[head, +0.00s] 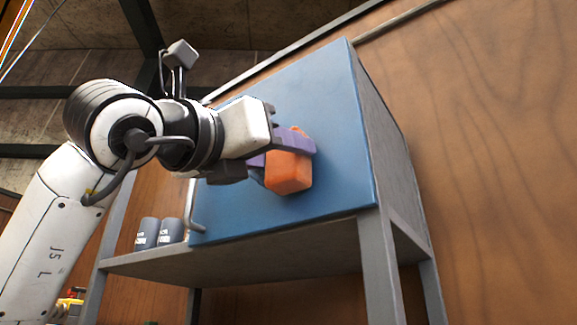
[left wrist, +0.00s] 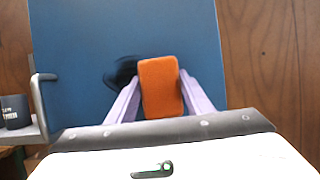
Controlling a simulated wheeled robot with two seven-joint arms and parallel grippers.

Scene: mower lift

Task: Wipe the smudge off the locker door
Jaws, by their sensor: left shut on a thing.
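The locker door (head: 335,110) is a flat blue panel with a grey handle at its left edge; it also fills the middle of the left wrist view (left wrist: 80,50). A dark smudge (left wrist: 119,73) shows on it in the left wrist view, just left of the sponge and partly hidden behind it. My left gripper (head: 288,160) has purple fingers and is shut on an orange sponge (head: 289,173), seen also in the left wrist view (left wrist: 160,88). The sponge is in front of the door; I cannot tell whether it touches. My right gripper is not in view.
The locker stands on a grey frame with legs (head: 378,260). Two dark cups (head: 170,231) stand on the shelf at its left, near the door handle (head: 194,210). A wooden wall (head: 490,150) lies behind and to the right.

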